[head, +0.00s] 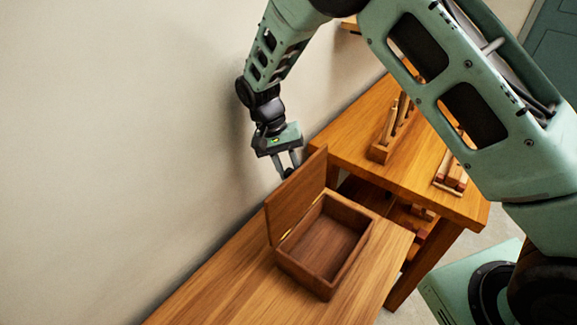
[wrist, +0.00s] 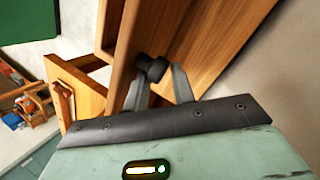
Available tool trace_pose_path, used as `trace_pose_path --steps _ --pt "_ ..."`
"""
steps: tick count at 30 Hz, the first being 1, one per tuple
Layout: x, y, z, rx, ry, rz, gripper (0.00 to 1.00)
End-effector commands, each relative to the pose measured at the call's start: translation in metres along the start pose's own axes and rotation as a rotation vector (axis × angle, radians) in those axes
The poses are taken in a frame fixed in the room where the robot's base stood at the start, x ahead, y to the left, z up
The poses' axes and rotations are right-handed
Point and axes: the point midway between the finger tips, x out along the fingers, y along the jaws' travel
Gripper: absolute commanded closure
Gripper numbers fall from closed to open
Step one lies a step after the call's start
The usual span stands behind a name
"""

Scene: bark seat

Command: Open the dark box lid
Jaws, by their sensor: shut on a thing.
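The dark box (head: 307,277) sits on a wooden bench, and its inside shows empty. Its dark lid (head: 296,198) stands raised, roughly upright, along the hinged left side, with a brass hinge at its foot. My gripper (head: 289,171) is at the lid's upper edge on the wall side, shut on the lid. In the wrist view my gripper's fingertips (wrist: 151,69) are close together against brown wood. The exact contact is partly hidden by the fingers.
The bench top (head: 225,285) is clear left of the box. A higher wooden table (head: 365,115) behind holds a wooden rack (head: 388,138) and small blocks (head: 452,177). The beige wall (head: 130,130) is close to my gripper's left.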

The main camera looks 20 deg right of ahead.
Motion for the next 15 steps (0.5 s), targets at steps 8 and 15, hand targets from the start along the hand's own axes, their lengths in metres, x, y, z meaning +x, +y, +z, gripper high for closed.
trace_pose_path --steps 8,15 --pt "0.0093 -0.0076 0.0126 -0.014 -0.028 0.005 1.00" --pt "0.0089 -0.0068 0.0130 -0.012 -0.031 0.007 0.52"
